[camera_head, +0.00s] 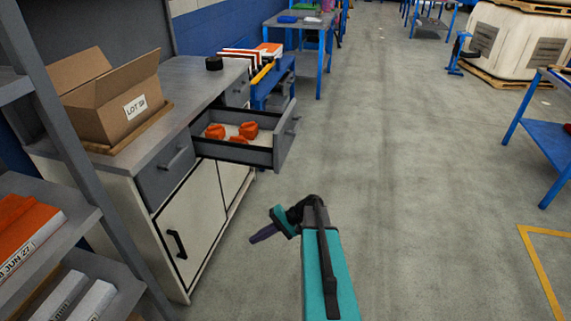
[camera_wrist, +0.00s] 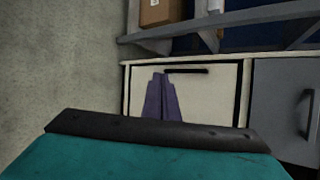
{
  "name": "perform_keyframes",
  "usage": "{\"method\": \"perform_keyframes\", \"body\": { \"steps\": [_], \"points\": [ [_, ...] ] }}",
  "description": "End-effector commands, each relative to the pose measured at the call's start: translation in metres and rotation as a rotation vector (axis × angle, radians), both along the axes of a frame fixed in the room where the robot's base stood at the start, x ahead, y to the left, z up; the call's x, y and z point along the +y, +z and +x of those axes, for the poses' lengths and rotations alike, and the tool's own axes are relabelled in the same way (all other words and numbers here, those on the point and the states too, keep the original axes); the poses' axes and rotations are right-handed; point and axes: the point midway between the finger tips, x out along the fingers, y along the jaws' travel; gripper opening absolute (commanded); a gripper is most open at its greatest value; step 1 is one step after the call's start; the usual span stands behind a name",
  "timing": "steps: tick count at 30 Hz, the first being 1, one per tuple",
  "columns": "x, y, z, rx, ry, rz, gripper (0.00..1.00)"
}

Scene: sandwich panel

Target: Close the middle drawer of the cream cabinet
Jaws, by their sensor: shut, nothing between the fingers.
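The cream cabinet (camera_head: 192,222) stands at the left in the head view, with a grey worktop and grey drawers above cream doors. Its middle drawer (camera_head: 286,138) is pulled well out over the aisle, and several orange objects (camera_head: 248,130) lie inside. My gripper (camera_head: 252,240) is low in front of the cabinet, nearer the camera than the open drawer and apart from it. Its purple fingers are shut and empty. In the wrist view, the fingers (camera_wrist: 162,98) point toward a cream door (camera_wrist: 215,85) with a black handle. The open drawer cannot be made out there.
A closed grey drawer (camera_head: 165,178) is left of the open one. An open cardboard box (camera_head: 112,98) sits on the worktop. A grey shelf rack (camera_head: 60,150) stands close at the left. The grey floor (camera_head: 400,180) right of the drawer is clear.

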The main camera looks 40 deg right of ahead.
Motion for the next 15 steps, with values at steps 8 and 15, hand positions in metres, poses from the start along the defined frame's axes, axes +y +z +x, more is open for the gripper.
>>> {"method": "perform_keyframes", "body": {
  "steps": [8, 15],
  "points": [
    [-0.121, 0.077, 0.019, -0.226, -0.178, 0.107, 0.00],
    [-0.224, 0.152, 0.002, -0.437, -0.304, 0.164, 0.00]
  ]
}}
